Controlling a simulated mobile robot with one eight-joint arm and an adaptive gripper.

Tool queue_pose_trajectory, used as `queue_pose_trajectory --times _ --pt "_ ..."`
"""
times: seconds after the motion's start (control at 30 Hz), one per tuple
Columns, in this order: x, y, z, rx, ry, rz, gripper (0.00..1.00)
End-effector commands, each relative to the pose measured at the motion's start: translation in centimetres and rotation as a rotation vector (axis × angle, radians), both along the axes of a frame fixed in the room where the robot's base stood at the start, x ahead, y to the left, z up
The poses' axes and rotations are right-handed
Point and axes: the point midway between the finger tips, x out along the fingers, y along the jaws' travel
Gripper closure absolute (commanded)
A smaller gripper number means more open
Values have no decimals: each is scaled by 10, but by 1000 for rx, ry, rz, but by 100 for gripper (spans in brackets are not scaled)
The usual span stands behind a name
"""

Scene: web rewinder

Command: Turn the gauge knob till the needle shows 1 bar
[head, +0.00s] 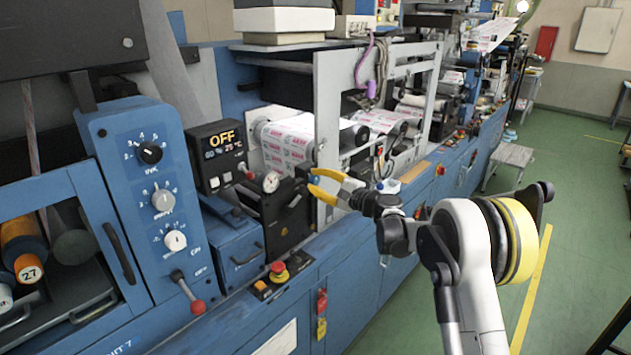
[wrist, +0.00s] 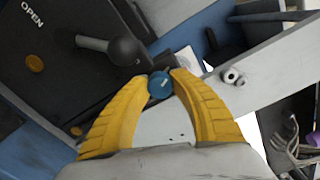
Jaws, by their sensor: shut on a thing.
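The gauge (head: 271,182) is a small round white dial beside a dark panel in the head view. Its needle is too small to read. My gripper (head: 312,180) reaches in from the right, with its yellow fingertips just right of the gauge. In the wrist view the gripper (wrist: 160,82) is shut on a round blue knob (wrist: 160,86) with a small white mark, one finger on each side. I take this to be the gauge knob.
In the wrist view, a black ball-ended lever (wrist: 124,50) stands close to the left finger, on a dark panel marked OPEN (wrist: 50,60). A light bar (wrist: 270,72) runs at the right. A red emergency button (head: 278,267) sits lower on the machine. Green floor is free at right.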

Motion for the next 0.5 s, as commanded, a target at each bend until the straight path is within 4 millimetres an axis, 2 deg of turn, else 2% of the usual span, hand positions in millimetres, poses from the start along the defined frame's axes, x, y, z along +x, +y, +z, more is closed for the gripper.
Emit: queue_pose_trajectory --times 0.5 --pt "0 0 0 -223 -285 0 100"
